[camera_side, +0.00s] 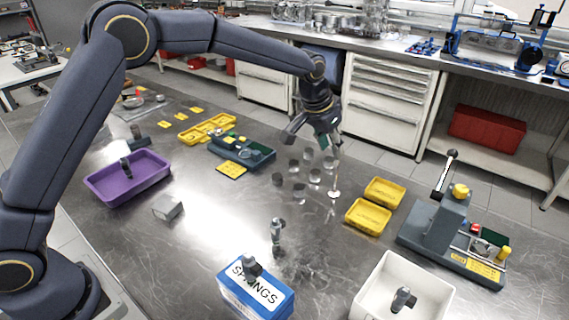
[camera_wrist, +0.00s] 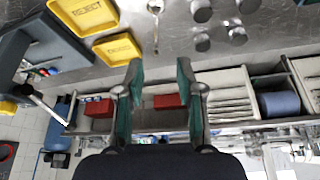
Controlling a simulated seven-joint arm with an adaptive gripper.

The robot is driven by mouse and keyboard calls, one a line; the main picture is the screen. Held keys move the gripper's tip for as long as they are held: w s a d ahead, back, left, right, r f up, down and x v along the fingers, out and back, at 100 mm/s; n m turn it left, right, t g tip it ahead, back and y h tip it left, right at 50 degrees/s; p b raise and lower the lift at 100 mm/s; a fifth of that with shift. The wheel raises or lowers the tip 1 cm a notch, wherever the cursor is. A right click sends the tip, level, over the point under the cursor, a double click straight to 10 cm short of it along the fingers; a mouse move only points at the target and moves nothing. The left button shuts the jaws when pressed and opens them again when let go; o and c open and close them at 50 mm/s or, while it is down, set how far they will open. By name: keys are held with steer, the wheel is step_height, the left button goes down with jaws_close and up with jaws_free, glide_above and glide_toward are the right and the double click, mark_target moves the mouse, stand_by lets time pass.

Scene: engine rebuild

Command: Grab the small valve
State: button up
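A small, pale valve (camera_side: 334,192) stands on the metal table with its round head down and its thin stem pointing up. My gripper (camera_side: 333,152) is above it, pointing down, with the fingertips close to the top of the stem. In the wrist view, my gripper (camera_wrist: 158,66) is open, with a clear gap between its two green-padded fingers. The valve (camera_wrist: 156,34) shows there just beyond the fingertips, roughly in line with the gap. I cannot tell whether the stem's end is between the fingertips.
Several grey cylinders (camera_side: 299,192) stand left of the valve. Two yellow trays (camera_side: 368,216) lie to its right, then a grey fixture (camera_side: 436,226). A springs box (camera_side: 256,291) and white bin (camera_side: 422,274) are in front. A purple tray (camera_side: 127,181) is at left.

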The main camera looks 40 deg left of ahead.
glide_above(335, 189)
steer(key=f, duration=0.7)
steer(key=shift+w+a+f, duration=0.1)
steer(key=shift+w+f, duration=0.1)
steer(key=shift+f, duration=0.05)
jaws_close()
